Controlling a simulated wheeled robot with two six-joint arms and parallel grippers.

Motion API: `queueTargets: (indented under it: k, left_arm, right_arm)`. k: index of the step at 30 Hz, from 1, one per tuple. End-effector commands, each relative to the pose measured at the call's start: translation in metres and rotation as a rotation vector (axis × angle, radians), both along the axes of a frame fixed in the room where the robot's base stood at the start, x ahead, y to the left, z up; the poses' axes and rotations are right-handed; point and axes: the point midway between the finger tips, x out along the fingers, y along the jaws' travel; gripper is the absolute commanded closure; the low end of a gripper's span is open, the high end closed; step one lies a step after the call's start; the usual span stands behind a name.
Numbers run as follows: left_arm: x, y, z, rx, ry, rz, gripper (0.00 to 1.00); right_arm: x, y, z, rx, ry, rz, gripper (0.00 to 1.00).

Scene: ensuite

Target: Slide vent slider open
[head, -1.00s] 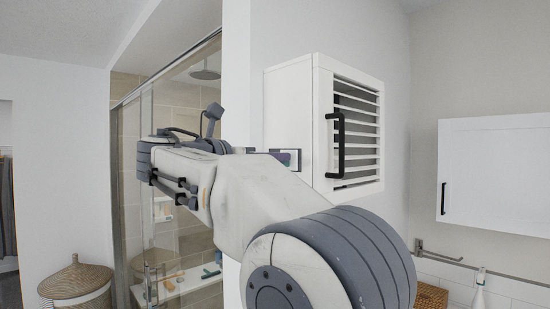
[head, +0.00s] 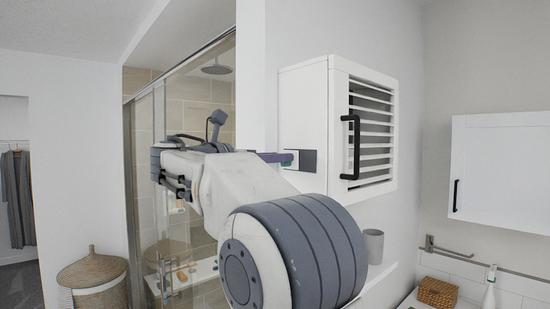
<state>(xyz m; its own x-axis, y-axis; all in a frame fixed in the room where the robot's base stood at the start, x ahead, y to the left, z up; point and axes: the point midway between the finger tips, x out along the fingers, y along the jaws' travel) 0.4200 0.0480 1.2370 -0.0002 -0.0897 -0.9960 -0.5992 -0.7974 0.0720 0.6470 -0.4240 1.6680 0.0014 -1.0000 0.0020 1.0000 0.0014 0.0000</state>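The vent slider appears to be the small dark plate (head: 306,160) on the left side face of the white louvred wall cabinet (head: 304,100). My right arm crosses the middle of the view, and its forearm hides most of the wrist and hand. The tip of my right gripper (head: 278,158), dark purple and teal, shows beyond the forearm at the plate's left edge. I cannot tell whether it touches the plate, or whether its fingers are apart. My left gripper is out of view.
The cabinet's louvred door has a black handle (head: 351,147). A grey cup (head: 373,245) stands on a ledge below. A second white cabinet (head: 502,172) hangs at the right. A glass shower (head: 180,120) and a wicker basket (head: 92,280) are at the left.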

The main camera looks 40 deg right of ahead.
Motion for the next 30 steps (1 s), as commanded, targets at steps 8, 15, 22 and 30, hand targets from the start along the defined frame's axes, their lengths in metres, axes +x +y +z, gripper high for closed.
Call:
queueTargets:
  k: [8,15,22,30]
  left_arm:
    - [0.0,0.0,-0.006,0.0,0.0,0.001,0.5]
    - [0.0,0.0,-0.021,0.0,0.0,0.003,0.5]
    - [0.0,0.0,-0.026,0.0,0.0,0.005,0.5]
    - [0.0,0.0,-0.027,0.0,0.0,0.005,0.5]
  right_arm:
    - [0.0,0.012,-0.002,0.001,-0.001,0.001,0.53]
    - [0.001,0.058,-0.004,0.002,-0.003,0.005,0.53]
    - [0.0,0.095,-0.001,0.0,-0.001,0.003,0.53]
    - [-0.001,0.105,0.0,0.001,-0.001,0.0,0.53]
